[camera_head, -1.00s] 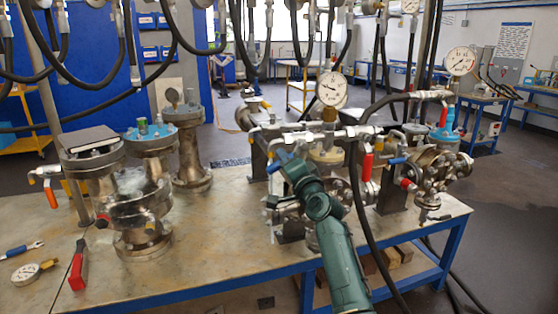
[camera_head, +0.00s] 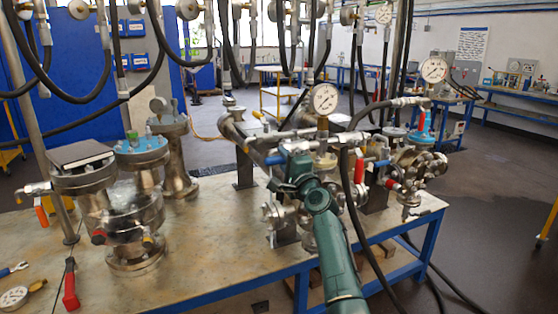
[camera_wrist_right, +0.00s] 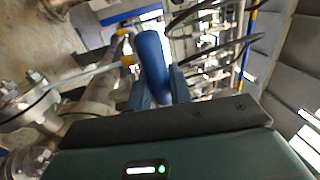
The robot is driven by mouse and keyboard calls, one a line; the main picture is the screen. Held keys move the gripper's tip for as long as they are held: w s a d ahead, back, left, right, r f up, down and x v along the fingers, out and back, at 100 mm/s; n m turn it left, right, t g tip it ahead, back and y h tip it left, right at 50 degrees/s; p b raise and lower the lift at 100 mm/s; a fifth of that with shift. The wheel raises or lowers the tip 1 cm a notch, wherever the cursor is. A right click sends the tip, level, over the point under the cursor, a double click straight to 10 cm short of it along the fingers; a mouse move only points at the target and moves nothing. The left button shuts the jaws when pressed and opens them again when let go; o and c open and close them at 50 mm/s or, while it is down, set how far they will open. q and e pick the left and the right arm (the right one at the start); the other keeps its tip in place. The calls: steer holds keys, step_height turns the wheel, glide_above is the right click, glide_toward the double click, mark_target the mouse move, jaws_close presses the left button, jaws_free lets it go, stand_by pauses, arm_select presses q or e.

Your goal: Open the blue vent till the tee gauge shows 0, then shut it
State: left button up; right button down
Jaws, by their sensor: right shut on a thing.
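The blue vent handle (camera_head: 275,159) sits at the left end of the pipework on the bench. It also shows in the right wrist view as a rounded blue lever (camera_wrist_right: 152,62). My right gripper (camera_head: 286,170) is closed around this handle; its fingers hide part of it, and the valve body is hard to make out. A round white gauge (camera_head: 323,98) stands upright on a brass fitting above the pipework, just right of my gripper. It appears to be the tee gauge; its dark needle shows, but the reading is too small to tell. My left gripper is out of view.
A second gauge (camera_head: 433,70) stands farther right. Red handles (camera_head: 360,170) and black hoses (camera_head: 351,200) crowd the pipework near my arm. Flanged vessels (camera_head: 130,210) stand at left. A red-handled tool (camera_head: 70,285) lies on the bench (camera_head: 215,245), whose middle front is clear.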

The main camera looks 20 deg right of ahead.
steer(key=shift+r, duration=0.15)
steer(key=c, duration=1.3)
jaws_free()
steer(key=shift+s, duration=0.1)
steer(key=s+f, duration=0.2)
steer(key=s, duration=1)
steer(key=shift+s+f+b, duration=0.35)
steer(key=shift+s, duration=0.05)
